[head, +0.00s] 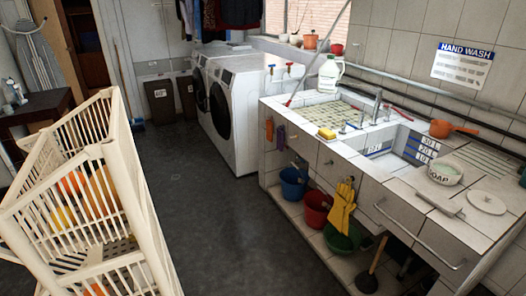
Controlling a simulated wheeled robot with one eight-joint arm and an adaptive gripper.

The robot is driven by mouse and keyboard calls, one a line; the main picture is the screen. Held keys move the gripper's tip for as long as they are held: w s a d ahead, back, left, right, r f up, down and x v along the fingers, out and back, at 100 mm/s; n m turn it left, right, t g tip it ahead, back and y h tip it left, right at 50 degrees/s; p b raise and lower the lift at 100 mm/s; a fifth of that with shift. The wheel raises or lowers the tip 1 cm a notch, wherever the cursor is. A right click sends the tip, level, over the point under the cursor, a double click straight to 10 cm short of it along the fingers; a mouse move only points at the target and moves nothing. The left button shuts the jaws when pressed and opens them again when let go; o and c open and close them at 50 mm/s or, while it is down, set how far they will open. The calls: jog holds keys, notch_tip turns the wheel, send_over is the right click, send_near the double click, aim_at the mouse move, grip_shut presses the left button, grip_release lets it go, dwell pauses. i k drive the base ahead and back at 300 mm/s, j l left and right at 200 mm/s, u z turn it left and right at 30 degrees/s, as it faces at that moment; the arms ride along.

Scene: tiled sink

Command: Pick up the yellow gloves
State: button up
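The yellow gloves (342,207) hang against the front of the tiled sink counter (318,158), below its top edge. They hang with the fingers down, just above and in front of a green bowl (342,238). They look limp, and how they are held up at the top is too small to tell. My gripper is not in view, so its place relative to the gloves cannot be seen.
Red (316,208) and blue (293,183) buckets stand on the low ledge left of the gloves; a plunger (372,265) stands to the right. A cream basket rack (95,195) fills the left. The grey floor (225,225) between is clear. Washing machines (235,110) stand behind.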

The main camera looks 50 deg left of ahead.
aim_at(338, 215)
jog(key=u, duration=1.4)
